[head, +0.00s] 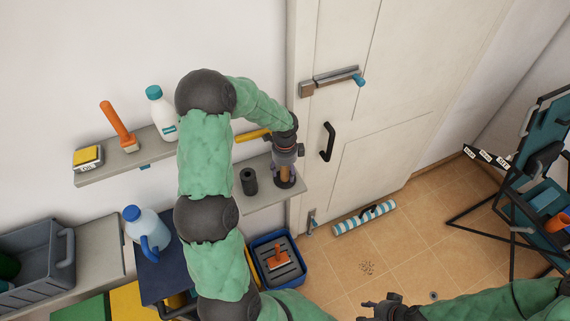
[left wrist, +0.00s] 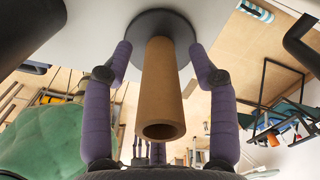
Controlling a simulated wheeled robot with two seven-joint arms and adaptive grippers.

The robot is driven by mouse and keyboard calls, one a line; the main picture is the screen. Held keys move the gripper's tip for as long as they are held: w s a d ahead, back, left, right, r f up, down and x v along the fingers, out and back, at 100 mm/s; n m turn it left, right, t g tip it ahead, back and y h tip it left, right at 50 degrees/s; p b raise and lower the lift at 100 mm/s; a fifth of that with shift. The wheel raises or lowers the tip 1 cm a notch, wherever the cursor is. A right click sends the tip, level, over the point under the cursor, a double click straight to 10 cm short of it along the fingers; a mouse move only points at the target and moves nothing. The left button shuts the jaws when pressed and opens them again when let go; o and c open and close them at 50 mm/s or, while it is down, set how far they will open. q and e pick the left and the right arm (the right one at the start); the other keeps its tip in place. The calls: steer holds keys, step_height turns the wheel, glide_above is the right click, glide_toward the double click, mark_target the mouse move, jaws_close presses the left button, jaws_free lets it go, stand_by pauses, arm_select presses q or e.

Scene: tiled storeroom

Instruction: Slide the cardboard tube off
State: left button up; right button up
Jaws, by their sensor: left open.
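The brown cardboard tube (head: 285,173) stands upright on a dark round base (head: 285,184) at the right end of the grey shelf. In the left wrist view the tube (left wrist: 160,88) shows its hollow end towards the camera, with the dark disc (left wrist: 145,20) behind its far end. My left gripper (head: 286,168) is over the tube, its purple fingers open on either side of it. In the left wrist view gaps show between the fingers and the tube. My right gripper (head: 383,307) is at the bottom edge of the head view, small and partly cut off.
A dark cylinder (head: 248,181) stands on the shelf (head: 262,202) left of the tube. A white door (head: 362,120) with a black handle is close on the right. A blue crate (head: 298,262) and a striped roll (head: 364,217) lie below. The floor front right is mostly clear.

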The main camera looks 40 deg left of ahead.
arm_select(q)
steer(key=shift+f, duration=0.55)
jaws_close()
steer(key=shift+r, duration=0.15)
steer(key=shift+r+p, duration=4.2)
steer(key=shift+r, duration=1.2)
